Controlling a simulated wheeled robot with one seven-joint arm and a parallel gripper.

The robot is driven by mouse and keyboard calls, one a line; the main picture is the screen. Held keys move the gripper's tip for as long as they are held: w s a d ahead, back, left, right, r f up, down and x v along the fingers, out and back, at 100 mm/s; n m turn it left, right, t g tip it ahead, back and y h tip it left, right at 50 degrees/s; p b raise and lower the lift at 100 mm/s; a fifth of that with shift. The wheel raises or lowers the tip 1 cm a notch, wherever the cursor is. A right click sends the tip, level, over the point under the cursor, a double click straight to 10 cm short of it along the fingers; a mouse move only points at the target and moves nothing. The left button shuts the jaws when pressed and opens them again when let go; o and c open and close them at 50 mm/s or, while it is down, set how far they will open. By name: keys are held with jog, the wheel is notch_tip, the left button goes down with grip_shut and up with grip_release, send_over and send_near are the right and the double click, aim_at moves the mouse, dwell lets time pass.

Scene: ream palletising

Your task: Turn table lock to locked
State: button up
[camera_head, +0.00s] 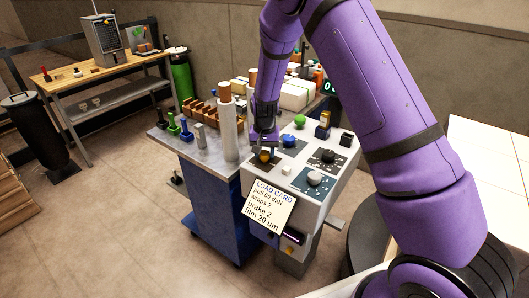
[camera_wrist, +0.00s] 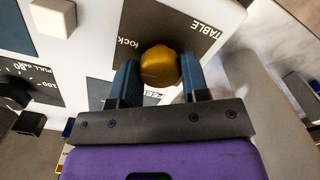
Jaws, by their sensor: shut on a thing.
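The table lock knob (camera_wrist: 159,66) is a rounded yellow-gold knob on a dark label plate (camera_wrist: 190,27) that reads "TABLE" and "lock". In the wrist view my gripper (camera_wrist: 159,75) has its two blue fingers on either side of the knob, shut on it. In the head view the knob (camera_head: 264,157) shows at the near left of the white control panel (camera_head: 301,190), with my gripper (camera_head: 264,140) coming down on it from above. The fingers and wrist hide part of the label, so I cannot read the knob's setting.
The panel also carries a black knob (camera_head: 327,157), a grey-white knob (camera_head: 314,178), a blue button (camera_head: 289,140) and a green button (camera_head: 300,120). A load card (camera_head: 268,207) hangs at the panel's front. A white film roll (camera_head: 228,130) stands close to the left.

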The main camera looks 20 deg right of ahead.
aim_at(264, 152)
jog(key=shift+m, duration=0.5)
jog(key=o, duration=0.9)
jog(key=shift+o, duration=0.2)
jog(key=shift+r, duration=0.1)
notch_tip(264, 152, up, 11)
jog(key=shift+f, duration=0.2)
